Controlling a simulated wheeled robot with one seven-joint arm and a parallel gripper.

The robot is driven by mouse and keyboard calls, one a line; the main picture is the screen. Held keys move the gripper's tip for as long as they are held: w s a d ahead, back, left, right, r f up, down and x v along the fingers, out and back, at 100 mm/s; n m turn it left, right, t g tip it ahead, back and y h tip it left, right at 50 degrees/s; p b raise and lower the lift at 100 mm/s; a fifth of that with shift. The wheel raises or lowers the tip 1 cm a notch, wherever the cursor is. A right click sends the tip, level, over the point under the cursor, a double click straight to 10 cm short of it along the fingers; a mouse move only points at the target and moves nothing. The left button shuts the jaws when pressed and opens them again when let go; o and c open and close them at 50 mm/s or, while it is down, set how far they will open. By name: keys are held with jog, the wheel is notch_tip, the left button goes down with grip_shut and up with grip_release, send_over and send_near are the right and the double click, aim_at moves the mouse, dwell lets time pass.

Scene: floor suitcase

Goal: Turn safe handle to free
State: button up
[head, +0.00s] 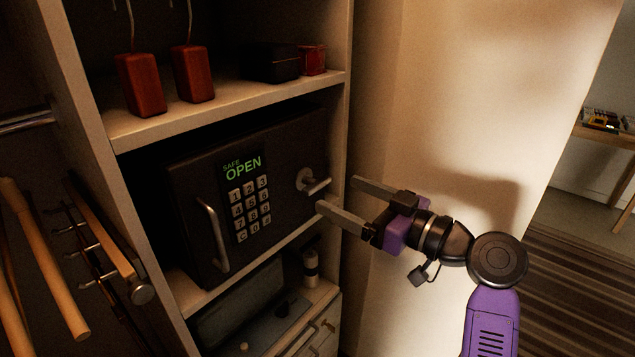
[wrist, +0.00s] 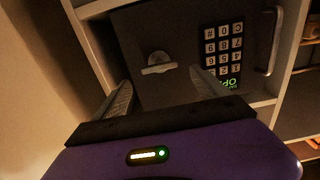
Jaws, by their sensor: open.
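The dark safe (head: 180,200) stands on a closet shelf with its door shut, and its display (head: 242,168) reads "SAFE OPEN" in green. The small metal turn handle (head: 313,183) sits on the right of the door, beside the keypad (head: 250,209). A longer pull handle (head: 213,236) is on the left. My gripper (head: 345,200) is open and empty, just right of the turn handle, apart from it. In the wrist view the turn handle (wrist: 158,64) lies between and beyond the fingertips, its lever about level across the picture. The safe also shows upside down there (wrist: 190,35).
The shelf above (head: 225,108) holds two reddish-brown blocks (head: 141,84) and dark boxes (head: 272,64). The shelf's side panel (head: 341,140) stands close to my gripper. Hangers and rods (head: 50,270) are at left. Below is a shelf with a bottle (head: 310,265).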

aim_at(321, 185)
jog(key=shift+p+x, duration=0.8)
jog(key=shift+x, duration=2.75)
jog(key=c, duration=1.4)
